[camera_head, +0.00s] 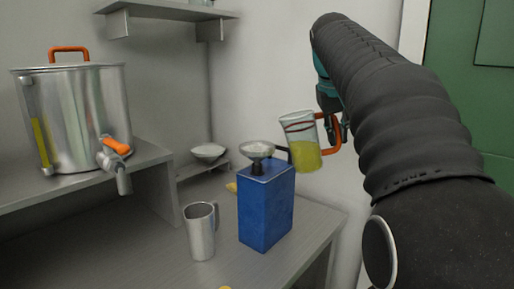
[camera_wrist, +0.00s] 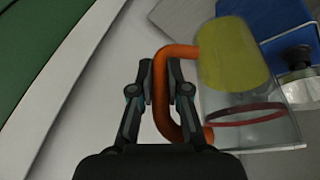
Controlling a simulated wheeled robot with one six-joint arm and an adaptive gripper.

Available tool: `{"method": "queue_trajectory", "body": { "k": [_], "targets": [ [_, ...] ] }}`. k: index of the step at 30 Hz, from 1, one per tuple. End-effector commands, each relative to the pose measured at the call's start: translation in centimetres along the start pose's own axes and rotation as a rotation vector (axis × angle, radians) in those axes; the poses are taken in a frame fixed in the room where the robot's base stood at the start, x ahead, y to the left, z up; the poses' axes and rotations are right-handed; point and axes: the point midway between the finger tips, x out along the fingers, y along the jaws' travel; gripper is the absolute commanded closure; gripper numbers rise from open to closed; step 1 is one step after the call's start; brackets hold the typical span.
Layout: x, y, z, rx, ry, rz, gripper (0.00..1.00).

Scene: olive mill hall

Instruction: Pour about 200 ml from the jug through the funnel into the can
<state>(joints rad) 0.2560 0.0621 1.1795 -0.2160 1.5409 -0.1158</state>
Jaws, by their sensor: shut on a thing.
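In the head view a clear jug (camera_head: 305,148) with yellow-green liquid in its lower part and an orange handle hangs in the air. My gripper (camera_head: 335,128) is shut on the handle; the wrist view shows its fingers (camera_wrist: 160,88) around the orange handle (camera_wrist: 161,95). The jug is slightly tilted, just right of the funnel, its body near the can's top right corner. The blue can (camera_head: 266,212) stands upright on the bench. A metal funnel (camera_head: 257,150) sits in its top. In the wrist view the jug (camera_wrist: 238,90) partly covers the can (camera_wrist: 275,15) and funnel (camera_wrist: 301,88).
A metal mug (camera_head: 200,232) stands left of the can on the grey bench (camera_head: 160,262). A steel tank (camera_head: 80,115) with an orange-handled tap is on a raised shelf at left. A shallow bowl (camera_head: 208,152) sits behind. A green door (camera_head: 480,90) is at right.

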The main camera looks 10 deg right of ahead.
Motion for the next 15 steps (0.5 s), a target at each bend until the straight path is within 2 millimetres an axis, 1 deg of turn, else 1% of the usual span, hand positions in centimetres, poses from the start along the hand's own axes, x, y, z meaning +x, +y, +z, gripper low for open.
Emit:
{"method": "queue_trajectory", "body": {
  "k": [3, 7, 15],
  "targets": [
    [0.8, 0.5, 0.5, 0.03, 0.014, -0.063, 1.0],
    [1.6, 0.6, 0.8, 0.057, 0.028, -0.129, 1.0],
    [2.5, 0.7, 1.2, 0.092, 0.046, -0.22, 1.0]
  ]
}}
